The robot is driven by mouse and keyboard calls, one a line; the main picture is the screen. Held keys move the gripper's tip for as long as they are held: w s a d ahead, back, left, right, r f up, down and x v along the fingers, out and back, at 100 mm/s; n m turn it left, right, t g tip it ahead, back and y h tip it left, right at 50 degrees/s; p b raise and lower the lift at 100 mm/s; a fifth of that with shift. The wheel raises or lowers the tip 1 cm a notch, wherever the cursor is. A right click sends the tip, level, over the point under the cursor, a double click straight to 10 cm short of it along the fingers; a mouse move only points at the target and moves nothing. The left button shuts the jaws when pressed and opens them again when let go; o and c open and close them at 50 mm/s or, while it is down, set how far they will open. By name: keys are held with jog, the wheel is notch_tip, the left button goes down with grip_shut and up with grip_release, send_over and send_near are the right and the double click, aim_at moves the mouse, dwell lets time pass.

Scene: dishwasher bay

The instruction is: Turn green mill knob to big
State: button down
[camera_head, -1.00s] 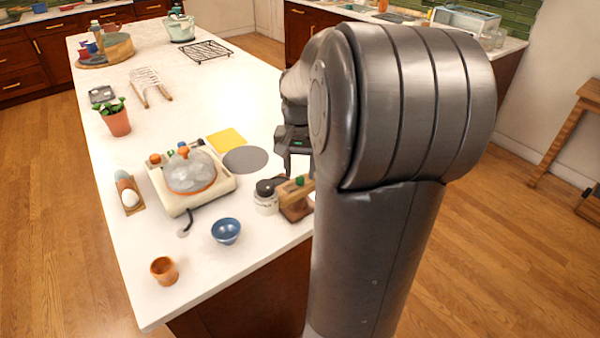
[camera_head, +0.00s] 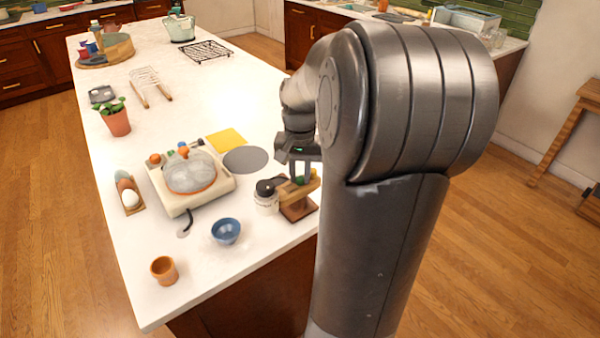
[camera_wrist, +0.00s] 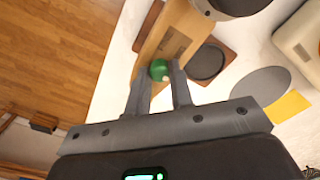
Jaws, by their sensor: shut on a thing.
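The wooden mill (camera_head: 298,209) stands near the right edge of the counter, with a light wooden top arm on a darker base. Its round green knob (camera_wrist: 159,69) sits on the wooden top and shows a small pale mark at its edge in the wrist view. My gripper (camera_wrist: 158,76) is shut on the green knob, one finger at each side. In the head view my gripper (camera_head: 301,176) is over the mill and its fingers partly hide the knob. I cannot read any size marks around the knob.
A jar with a black lid (camera_head: 266,195) stands just left of the mill. A grey round mat (camera_head: 245,160), a yellow square (camera_head: 227,140), a blue bowl (camera_head: 226,231) and a cream appliance with a clear dome (camera_head: 190,172) are farther left. The counter edge is close on the right.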

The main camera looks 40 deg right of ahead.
aim_at(300, 177)
jog(key=shift+m, duration=0.7)
jog(key=c, duration=1.3)
grip_release()
jog(key=shift+r, duration=0.1)
notch_tip(300, 177, up, 11)
jog(key=shift+f, duration=0.2)
